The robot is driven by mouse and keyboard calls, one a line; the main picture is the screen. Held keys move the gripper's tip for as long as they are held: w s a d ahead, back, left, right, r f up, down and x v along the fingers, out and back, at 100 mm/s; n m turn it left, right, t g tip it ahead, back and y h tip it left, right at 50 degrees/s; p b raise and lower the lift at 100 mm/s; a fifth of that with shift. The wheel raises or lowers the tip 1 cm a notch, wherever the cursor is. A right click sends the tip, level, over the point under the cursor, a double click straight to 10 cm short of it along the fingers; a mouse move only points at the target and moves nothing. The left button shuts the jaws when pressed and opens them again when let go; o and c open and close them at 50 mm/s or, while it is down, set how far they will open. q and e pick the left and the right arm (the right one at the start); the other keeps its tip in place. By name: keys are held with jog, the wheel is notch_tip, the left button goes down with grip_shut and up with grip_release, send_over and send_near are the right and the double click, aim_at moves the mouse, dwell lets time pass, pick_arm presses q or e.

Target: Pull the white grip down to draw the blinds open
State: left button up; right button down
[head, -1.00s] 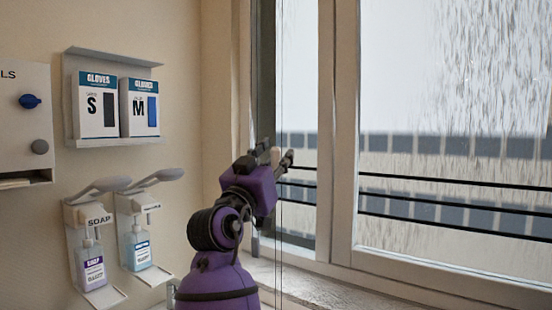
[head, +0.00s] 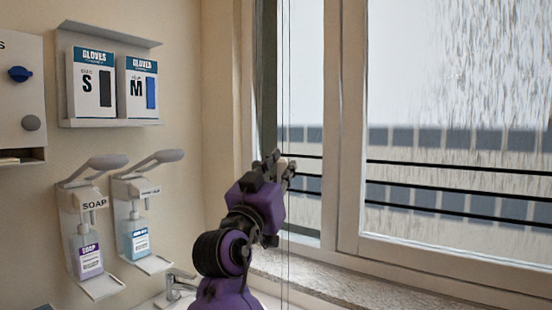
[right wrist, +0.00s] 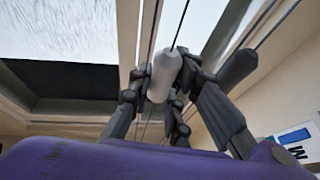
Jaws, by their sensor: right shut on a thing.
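The white grip (right wrist: 163,76) hangs on a thin dark cord and sits between the fingers of my right gripper (right wrist: 157,98). The fingers are shut on it. In the head view, my purple right arm comes up from the bottom and the gripper (head: 278,168) is in front of the window's left part. Only a small pale bit of the grip (head: 283,163) shows there. A second, greyish grip (right wrist: 238,68) hangs on another cord beside the gripper in the right wrist view. I cannot make out the blinds clearly. My left gripper is not in view.
The window frame (head: 343,120) stands behind the gripper, with a stone sill (head: 320,278) below. A tap (head: 178,286) shows at the bottom.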

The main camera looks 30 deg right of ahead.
pick_arm(q)
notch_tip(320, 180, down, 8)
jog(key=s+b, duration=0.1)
jog(key=b, duration=0.6)
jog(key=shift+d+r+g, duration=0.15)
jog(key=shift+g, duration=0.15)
pick_arm(e)
notch_tip(320, 180, down, 12)
jog(key=shift+f, duration=0.25)
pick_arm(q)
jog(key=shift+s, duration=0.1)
pick_arm(e)
jog(key=c, duration=1.6)
grip_release()
jog(key=shift+c, duration=0.2)
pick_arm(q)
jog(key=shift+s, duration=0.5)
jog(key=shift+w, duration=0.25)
pick_arm(e)
jog(key=v, duration=1.2)
jog(key=shift+r, duration=0.1)
